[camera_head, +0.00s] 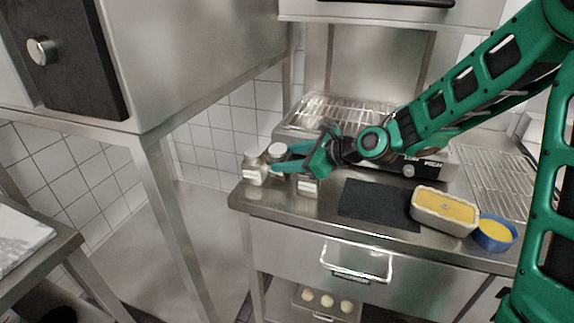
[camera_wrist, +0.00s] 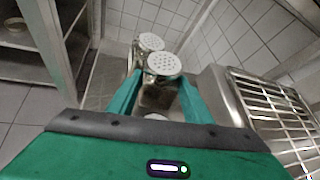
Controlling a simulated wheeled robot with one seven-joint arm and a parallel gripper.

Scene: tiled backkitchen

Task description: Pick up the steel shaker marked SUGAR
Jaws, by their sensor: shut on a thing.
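Several steel shakers with perforated lids stand close together at the left end of the steel counter. One shaker (camera_head: 277,150) is between the fingertips of my gripper (camera_head: 277,160); its lid also shows between the fingers in the wrist view (camera_wrist: 164,64). My gripper is shut on it. A second shaker (camera_head: 254,170) stands just left of it, with its lid beyond in the wrist view (camera_wrist: 151,42). A third shaker (camera_head: 308,186) is under my gripper, partly hidden. The labels are too small to read, so I cannot tell which says SUGAR.
A wire rack (camera_head: 340,110) stands behind the shakers. To the right are a dark mat (camera_head: 375,203), a loaf-shaped dish (camera_head: 446,228) with yellow filling and a blue bowl (camera_head: 494,246). The counter's left edge is close to the shakers. A large steel cabinet (camera_head: 200,60) rises at left.

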